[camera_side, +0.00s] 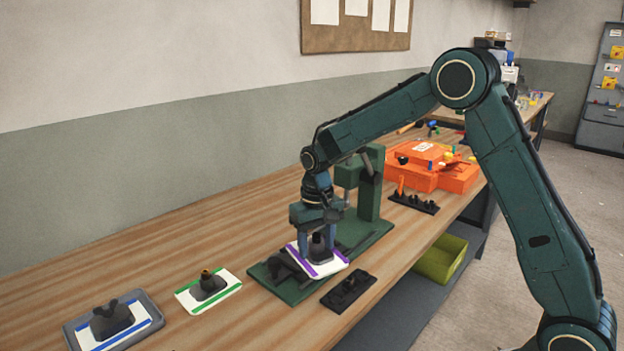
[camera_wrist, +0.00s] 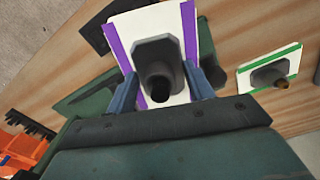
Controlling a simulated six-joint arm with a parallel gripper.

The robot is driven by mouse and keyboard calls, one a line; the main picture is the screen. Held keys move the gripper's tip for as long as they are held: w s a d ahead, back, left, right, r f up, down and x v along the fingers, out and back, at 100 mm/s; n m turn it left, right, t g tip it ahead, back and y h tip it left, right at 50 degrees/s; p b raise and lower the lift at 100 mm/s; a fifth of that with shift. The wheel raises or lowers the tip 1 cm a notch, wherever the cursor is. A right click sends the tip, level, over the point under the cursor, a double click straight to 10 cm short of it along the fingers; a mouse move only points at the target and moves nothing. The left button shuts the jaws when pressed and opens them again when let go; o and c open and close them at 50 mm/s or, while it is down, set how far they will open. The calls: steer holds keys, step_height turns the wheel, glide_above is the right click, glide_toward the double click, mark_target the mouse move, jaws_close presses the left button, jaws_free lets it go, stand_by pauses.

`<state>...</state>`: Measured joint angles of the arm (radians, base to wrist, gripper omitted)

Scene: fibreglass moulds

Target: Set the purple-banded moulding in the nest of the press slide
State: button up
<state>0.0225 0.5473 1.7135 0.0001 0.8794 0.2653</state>
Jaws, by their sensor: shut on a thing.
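The purple-banded moulding (camera_side: 319,262) is a white plate with a purple band along two sides and a dark raised block in its middle. My gripper (camera_side: 318,246) is shut on it, and holds it tilted over the green base of the press (camera_side: 290,288). In the wrist view the moulding (camera_wrist: 125,45) sits between the blue fingers of my gripper (camera_wrist: 164,92). The press slide and its nest are mostly hidden under the moulding and gripper. I cannot tell whether the moulding touches the press.
A green-banded moulding (camera_side: 228,300) lies left of the press. A blue-banded one lies in a grey tray (camera_side: 153,302). A black fixture (camera_side: 348,290) lies at the bench's front edge. Orange cases (camera_side: 452,176) and a black rack (camera_side: 413,203) stand behind. A green bin (camera_side: 440,262) is below.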

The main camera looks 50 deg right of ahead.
steer(key=w+d+r+m, duration=0.1)
steer(key=r+m, duration=0.1)
steer(key=w+d+r+m, duration=0.1)
steer(key=w+r+m, duration=0.3)
steer(key=m, duration=0.1)
steer(key=shift+d+r, duration=0.3)
steer(key=shift+d, duration=0.1)
steer(key=w+d+r+m, duration=0.2)
steer(key=d+r+m, duration=0.1)
steer(key=r+m, duration=0.4)
steer(key=shift+w+r+m, duration=0.2)
steer(key=shift+r+m, duration=0.15)
steer(key=shift+m, duration=0.05)
steer(key=shift+f, duration=0.1)
step_height(320, 180, down, 16)
steer(key=shift+r, duration=0.2)
steer(key=shift+f, duration=0.15)
steer(key=shift+f, duration=2)
steer(key=shift+f, duration=0.25)
